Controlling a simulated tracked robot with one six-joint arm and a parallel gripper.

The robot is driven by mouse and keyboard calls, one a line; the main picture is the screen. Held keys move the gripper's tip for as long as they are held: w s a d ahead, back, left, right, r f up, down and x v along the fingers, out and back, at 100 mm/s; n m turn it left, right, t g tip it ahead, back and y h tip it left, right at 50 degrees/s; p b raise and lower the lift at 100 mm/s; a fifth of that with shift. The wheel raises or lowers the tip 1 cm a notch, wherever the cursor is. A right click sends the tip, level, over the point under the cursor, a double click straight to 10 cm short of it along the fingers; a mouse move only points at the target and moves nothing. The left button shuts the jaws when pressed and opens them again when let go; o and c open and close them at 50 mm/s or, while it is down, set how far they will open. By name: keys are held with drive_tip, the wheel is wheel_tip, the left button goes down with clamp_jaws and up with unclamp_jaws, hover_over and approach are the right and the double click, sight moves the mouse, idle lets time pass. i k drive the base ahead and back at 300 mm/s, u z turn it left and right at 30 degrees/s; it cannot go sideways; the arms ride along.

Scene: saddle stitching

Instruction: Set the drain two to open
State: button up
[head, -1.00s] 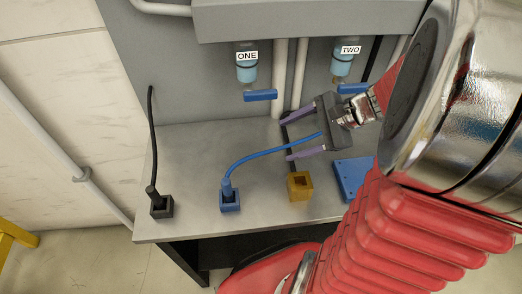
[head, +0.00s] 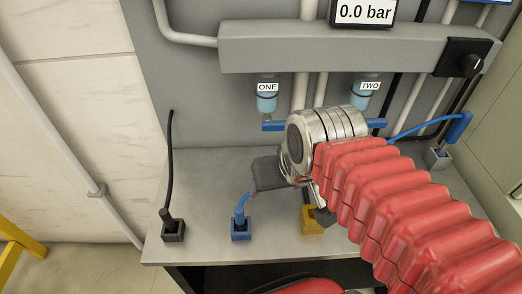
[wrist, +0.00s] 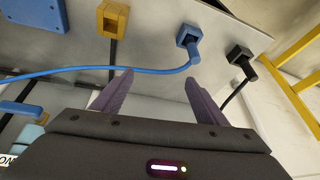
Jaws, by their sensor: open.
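Drain two is the clear bowl labelled TWO (head: 366,97), under the grey manifold in the head view. Its blue lever (head: 377,123) lies about level and points right; my arm hides part of the fitting around it. A similar bowl labelled ONE (head: 267,96) hangs to its left, with a level blue lever (head: 273,125). My gripper (wrist: 157,80) is open and empty in the wrist view. In the head view its dark body is low over the bench, below and left of drain two, with the fingers mostly hidden. A blue lever (wrist: 20,108) also shows at the wrist view's left.
A blue cable (wrist: 90,72) crosses close to my fingertips and runs to the blue socket (head: 241,228). A black socket (head: 172,230) and yellow block (head: 312,222) stand on the grey bench (head: 200,185). A display (head: 363,12) reads 0.0 bar. A black knob (head: 469,64) is at right.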

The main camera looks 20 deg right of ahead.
sight(383, 122)
drive_tip(key=k, duration=0.5)
drive_tip(key=z, duration=0.95)
drive_tip(key=i, duration=0.5)
drive_tip(key=z, duration=0.1)
